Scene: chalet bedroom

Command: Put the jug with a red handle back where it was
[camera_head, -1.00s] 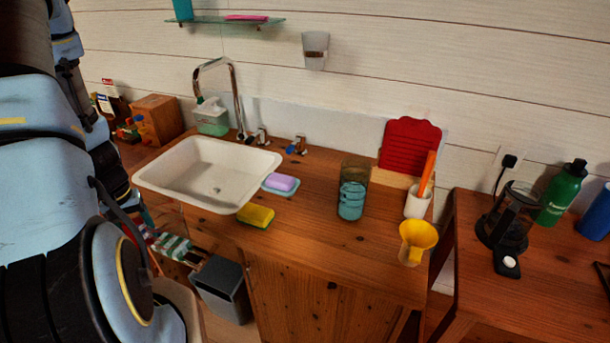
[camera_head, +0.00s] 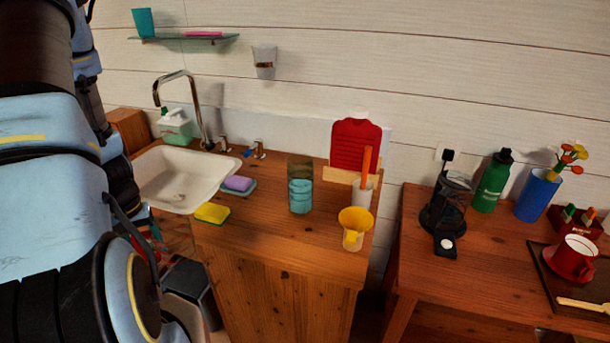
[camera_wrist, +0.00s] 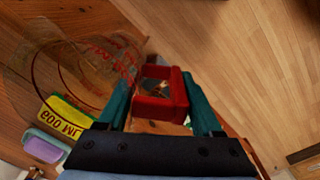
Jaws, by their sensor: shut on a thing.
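In the wrist view my gripper (camera_wrist: 157,90) is shut on the red handle (camera_wrist: 158,107) of the jug. The jug's clear body (camera_wrist: 88,62) extends to the left, with red rings and red measuring marks. The wooden counter shows through it. In the head view my arm fills the left side, and neither the gripper nor the jug is visible there. I cannot tell the jug's height above the counter.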

